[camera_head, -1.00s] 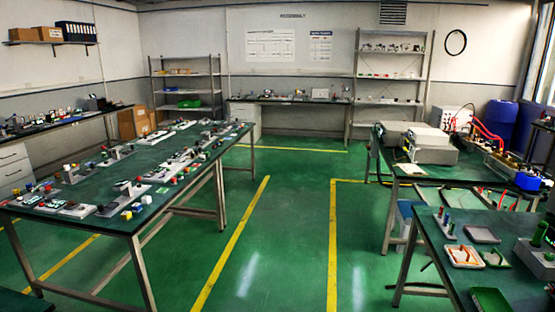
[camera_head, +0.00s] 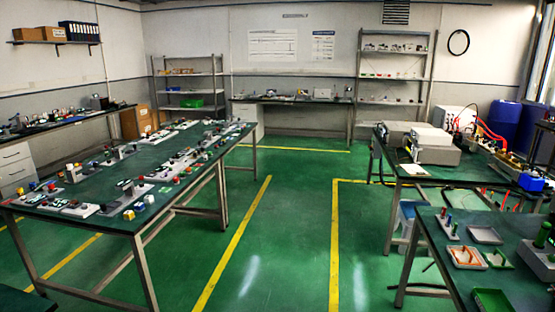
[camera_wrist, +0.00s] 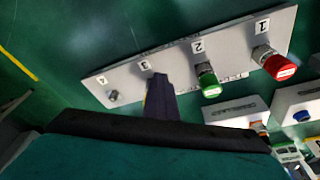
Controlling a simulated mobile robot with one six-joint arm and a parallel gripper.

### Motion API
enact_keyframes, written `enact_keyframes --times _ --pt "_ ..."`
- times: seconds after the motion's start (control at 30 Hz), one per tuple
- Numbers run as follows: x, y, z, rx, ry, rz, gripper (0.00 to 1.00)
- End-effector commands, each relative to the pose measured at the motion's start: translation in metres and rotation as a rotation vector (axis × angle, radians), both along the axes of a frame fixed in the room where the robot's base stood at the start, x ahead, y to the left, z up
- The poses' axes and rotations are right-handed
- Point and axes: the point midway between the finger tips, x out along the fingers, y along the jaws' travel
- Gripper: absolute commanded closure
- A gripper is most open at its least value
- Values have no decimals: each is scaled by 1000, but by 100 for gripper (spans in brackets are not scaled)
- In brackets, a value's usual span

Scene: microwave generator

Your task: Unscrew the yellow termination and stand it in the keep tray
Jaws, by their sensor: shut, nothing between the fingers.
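The wrist view shows a pale panel (camera_wrist: 125,88) with positions numbered 1 to 4. A thin yellow strip at position 3, likely the yellow termination (camera_wrist: 147,98), shows beside my gripper (camera_wrist: 160,84), which hides most of it. My gripper is shut with nothing held; whether it touches the yellow part I cannot tell. A green termination (camera_wrist: 208,82) is on position 2 and a red one (camera_wrist: 281,66) on position 1. Position 4 has a bare connector (camera_wrist: 113,96). I cannot tell which tray in the head view is the keep tray.
Pale blocks (camera_wrist: 238,112) stand close to the panel, one with a blue knob (camera_wrist: 302,116). In the head view, the right bench holds a grey tray (camera_head: 485,235) and an orange-lined tray (camera_head: 466,257). A long cluttered bench (camera_head: 75,222) stands left. The floor between is clear.

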Motion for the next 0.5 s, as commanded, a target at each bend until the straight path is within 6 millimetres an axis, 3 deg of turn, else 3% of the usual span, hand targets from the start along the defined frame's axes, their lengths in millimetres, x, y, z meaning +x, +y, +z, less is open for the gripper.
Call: enact_keyframes --times 0.5 --pt "-10 7 1 -3 4 -2 100"
